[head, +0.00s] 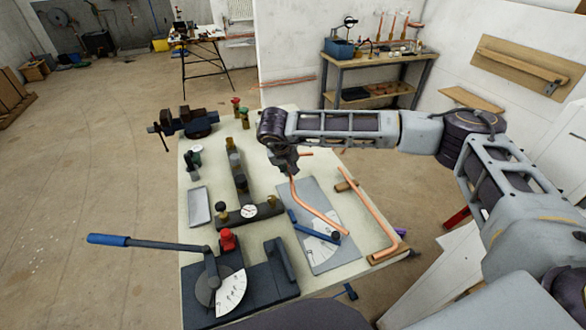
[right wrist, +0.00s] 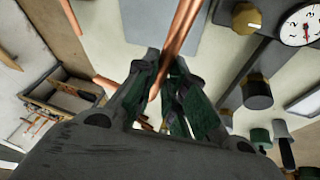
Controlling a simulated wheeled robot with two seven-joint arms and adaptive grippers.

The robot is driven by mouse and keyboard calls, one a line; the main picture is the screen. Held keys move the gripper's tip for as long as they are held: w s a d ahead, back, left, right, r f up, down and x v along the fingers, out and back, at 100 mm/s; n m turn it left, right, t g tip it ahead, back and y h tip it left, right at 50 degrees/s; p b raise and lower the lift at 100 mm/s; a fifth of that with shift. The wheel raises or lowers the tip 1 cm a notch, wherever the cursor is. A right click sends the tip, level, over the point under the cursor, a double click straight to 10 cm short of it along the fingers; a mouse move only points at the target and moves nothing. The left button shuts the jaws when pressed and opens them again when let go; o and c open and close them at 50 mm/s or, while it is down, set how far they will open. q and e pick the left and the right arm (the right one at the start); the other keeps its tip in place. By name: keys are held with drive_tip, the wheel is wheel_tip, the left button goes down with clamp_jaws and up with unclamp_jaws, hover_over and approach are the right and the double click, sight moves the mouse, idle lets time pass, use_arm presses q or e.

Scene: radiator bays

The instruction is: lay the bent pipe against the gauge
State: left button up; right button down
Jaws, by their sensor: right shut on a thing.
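My right gripper (head: 287,168) is shut on the copper bent pipe (head: 315,212) near its upper end and holds it over the bench. In the right wrist view the pipe (right wrist: 184,28) runs up from between the fingers, and a short copper end (right wrist: 106,83) sticks out to the left. In the head view the pipe's long leg slants down right across the grey plate (head: 318,203) of the angle gauge, with its white scale (head: 318,252) and blue arm (head: 299,222). I cannot tell whether the pipe touches the plate. My left gripper is out of view.
Another copper pipe (head: 370,212) lies on a wooden rack (head: 386,254) to the right. A pipe bender (head: 208,272) with a blue-handled lever stands at front left. A dark manifold with a round dial (head: 249,211) is left of the plate. A vise (head: 188,121) is at the far left corner.

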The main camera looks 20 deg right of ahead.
drive_tip(key=n, duration=0.1)
drive_tip(key=n+y, duration=0.1)
drive_tip(key=shift+w+a+n+t, duration=0.2)
drive_tip(key=shift+a+n+t, duration=0.05)
drive_tip(key=shift+n+t, duration=0.05)
drive_tip(key=shift+f, duration=0.2)
idle(0.4)
